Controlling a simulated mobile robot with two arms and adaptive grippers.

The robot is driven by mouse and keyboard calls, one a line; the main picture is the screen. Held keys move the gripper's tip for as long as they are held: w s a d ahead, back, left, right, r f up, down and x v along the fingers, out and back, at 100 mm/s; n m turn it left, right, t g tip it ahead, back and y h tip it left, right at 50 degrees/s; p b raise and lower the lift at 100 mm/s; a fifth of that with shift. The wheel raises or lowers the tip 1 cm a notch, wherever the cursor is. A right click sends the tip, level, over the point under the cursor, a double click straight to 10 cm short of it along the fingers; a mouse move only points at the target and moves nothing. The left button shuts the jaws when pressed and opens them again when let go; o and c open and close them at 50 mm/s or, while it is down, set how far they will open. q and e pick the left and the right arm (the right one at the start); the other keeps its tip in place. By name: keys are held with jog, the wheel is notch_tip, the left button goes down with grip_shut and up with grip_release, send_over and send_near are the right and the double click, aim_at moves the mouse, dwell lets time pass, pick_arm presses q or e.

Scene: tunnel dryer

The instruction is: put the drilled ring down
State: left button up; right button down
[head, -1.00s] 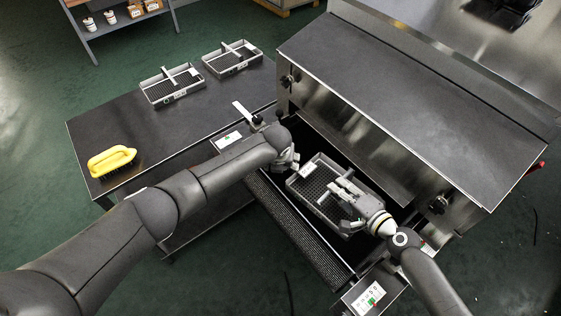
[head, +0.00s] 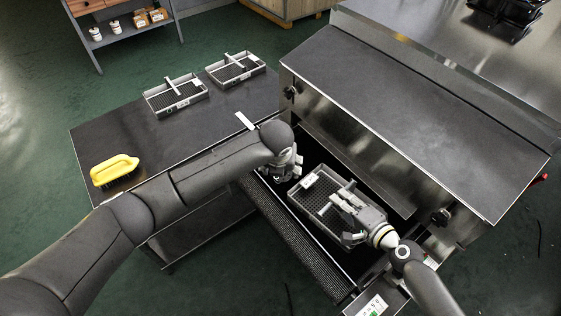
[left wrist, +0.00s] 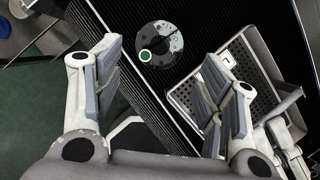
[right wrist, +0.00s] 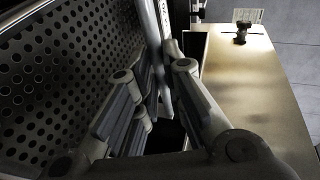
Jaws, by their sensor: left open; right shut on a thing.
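A grey speckled disc, which I take to be the drilled ring (left wrist: 172,40), shows in the left wrist view with a dark slot and a green round spot. In the head view the disc is not clearly visible. My right gripper (head: 345,203) is shut on a grey bar (right wrist: 168,62) of the perforated basket (head: 312,203).
The dryer housing (head: 420,110) stands right of the basket. The ribbed belt (head: 300,235) runs along the basket's left side. A side table (head: 100,135) holds two grey trays (head: 175,97) (head: 235,68) and a yellow-handled brush (head: 115,171). The table's middle is clear.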

pick_arm(q)
jog(key=v, duration=0.3)
jog(key=shift+s+r, duration=0.1)
jog(key=shift+r, duration=0.25)
jog(key=shift+c, duration=0.4)
jog(key=n+g+h, duration=0.2)
jog(key=n+h, duration=0.1)
jog(key=n, duration=2.2)
send_over(285, 182)
jog(key=w+a, duration=0.2)
jog(key=f, duration=0.5)
jog(key=shift+a+f, duration=0.2)
jog(key=shift+f, duration=0.15)
jog(key=shift+x, duration=3.15)
